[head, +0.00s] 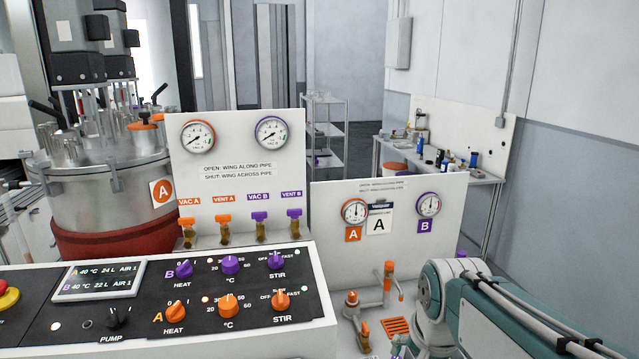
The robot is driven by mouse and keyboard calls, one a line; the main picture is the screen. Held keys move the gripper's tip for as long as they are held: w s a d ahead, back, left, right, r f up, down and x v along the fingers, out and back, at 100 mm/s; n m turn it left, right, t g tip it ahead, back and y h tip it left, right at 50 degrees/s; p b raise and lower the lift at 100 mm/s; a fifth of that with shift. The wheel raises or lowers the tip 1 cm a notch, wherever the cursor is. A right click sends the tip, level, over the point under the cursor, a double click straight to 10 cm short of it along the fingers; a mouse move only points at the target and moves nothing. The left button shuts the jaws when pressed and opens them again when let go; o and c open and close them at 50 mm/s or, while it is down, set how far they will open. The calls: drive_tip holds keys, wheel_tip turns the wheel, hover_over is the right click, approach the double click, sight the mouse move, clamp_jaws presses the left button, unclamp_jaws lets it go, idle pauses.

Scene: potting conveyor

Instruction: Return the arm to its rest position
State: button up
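My arm, teal and pale grey, reaches in from the lower right corner of the head view. Its jointed part stands in front of the low white panel (330,235) marked A and B. My gripper cannot be made out; the bottom edge of the picture cuts off the lower part of the arm. Whether it is open or shut, or holds anything, does not show.
A control console (215,285) with orange and purple knobs fills the lower left. A gauge panel (235,150) with several small valves stands behind it. A steel vessel (100,205) is at the left. Orange valve fittings (388,275) stand close to my arm. A workbench (478,174) is at the back right.

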drive_tip(key=s+n+t, duration=0.2)
drive_tip(key=s+n, duration=0.4)
drive_tip(key=s, duration=0.5)
drive_tip(key=shift+s+n, duration=0.25)
drive_tip(key=shift+n, duration=0.05)
